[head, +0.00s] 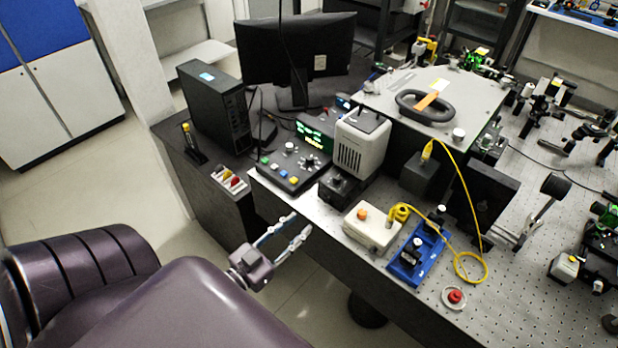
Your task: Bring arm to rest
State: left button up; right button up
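My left gripper (301,224) hangs in front of the optical bench's (340,250) near left edge, over the floor gap. Its two fingers point up and to the right, with a clear gap between them and nothing held. It looks apart from the bench and the things on it. My purple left arm fills the lower left. My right gripper is not in view.
On the bench near the gripper are a control box (293,167) with buttons, a beige instrument (361,145), a white box (372,228) and a blue mount (416,256) with a yellow cable (468,185). A red button (455,296) sits near the front. Floor is clear at left.

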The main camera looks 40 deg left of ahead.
pick_arm(q)
jog(key=shift+s+a, duration=0.1)
jog(key=shift+s, duration=1.05)
